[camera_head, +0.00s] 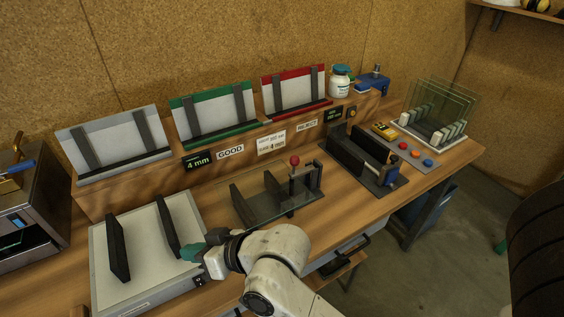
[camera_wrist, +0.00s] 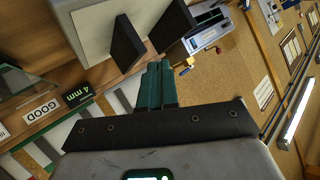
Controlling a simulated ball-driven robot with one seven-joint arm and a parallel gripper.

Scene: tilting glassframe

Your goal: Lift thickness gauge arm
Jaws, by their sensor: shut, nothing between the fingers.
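The thickness gauge (camera_head: 305,178) stands in the middle of the bench in the head view, with a red knob (camera_head: 295,160) on top of its upright part. A clear glass pane (camera_head: 266,207) lies across dark supports beside it. Whether the gauge arm touches the glass is too small to tell. My gripper (camera_head: 192,250) is to the left and in front of the gauge, over the right edge of the grey tilting plate, well apart from the knob. Its green fingers (camera_wrist: 157,84) are shut together and empty in the wrist view. The red knob does not show in the wrist view.
The grey plate (camera_head: 140,261) with two black uprights is beside my gripper. Behind stand grey, green (camera_head: 215,111) and red (camera_head: 294,88) racks on a wooden ledge. A black slotted fixture (camera_head: 352,160) and a glass rack (camera_head: 436,129) are to the right.

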